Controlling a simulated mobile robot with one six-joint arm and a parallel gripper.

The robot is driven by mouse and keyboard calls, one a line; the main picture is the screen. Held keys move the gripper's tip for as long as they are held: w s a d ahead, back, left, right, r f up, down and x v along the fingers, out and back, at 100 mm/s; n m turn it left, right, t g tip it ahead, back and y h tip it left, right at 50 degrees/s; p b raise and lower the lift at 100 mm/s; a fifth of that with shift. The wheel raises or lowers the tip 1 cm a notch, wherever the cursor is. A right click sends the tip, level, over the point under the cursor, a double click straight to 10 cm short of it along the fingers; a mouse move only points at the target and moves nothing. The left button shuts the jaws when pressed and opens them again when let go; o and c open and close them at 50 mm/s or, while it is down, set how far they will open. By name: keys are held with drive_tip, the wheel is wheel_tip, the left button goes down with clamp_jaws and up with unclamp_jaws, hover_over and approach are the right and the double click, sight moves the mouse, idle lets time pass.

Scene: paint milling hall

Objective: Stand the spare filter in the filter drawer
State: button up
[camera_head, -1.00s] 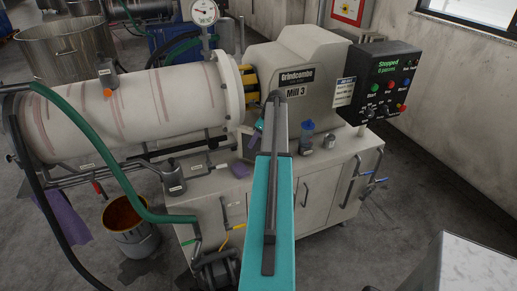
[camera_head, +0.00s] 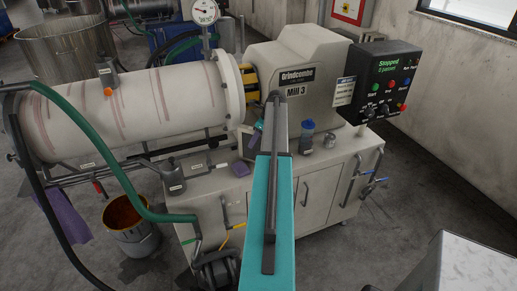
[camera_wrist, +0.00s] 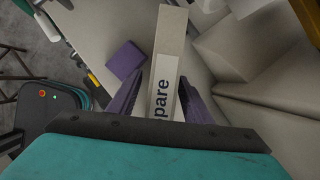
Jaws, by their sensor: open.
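In the wrist view my gripper (camera_wrist: 164,92) is open, with one purple finger on each side of a long beige block (camera_wrist: 172,30). The block has a white label whose visible letters read "pare". I cannot tell whether this is the spare filter itself or its holder, or whether the fingers touch it. No filter drawer can be made out for certain; the cabinet front (camera_head: 328,195) under the mill has several handles.
A blue-capped bottle (camera_head: 307,134) and a small metal can (camera_head: 330,140) stand right of my arm. A control box (camera_head: 383,82) reads "Stopped".

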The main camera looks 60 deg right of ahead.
idle(0.3)
clamp_jaws()
drive_tip(key=shift+r, duration=0.15)
idle(0.3)
drive_tip(key=s+a+r+b, duration=0.5)
drive_tip(key=s+a+b, duration=0.2)
drive_tip(key=s, duration=0.6)
drive_tip(key=shift+s+a, duration=0.15)
drive_tip(key=shift+a, duration=0.8)
drive_tip(key=shift+s, duration=0.1)
idle(0.8)
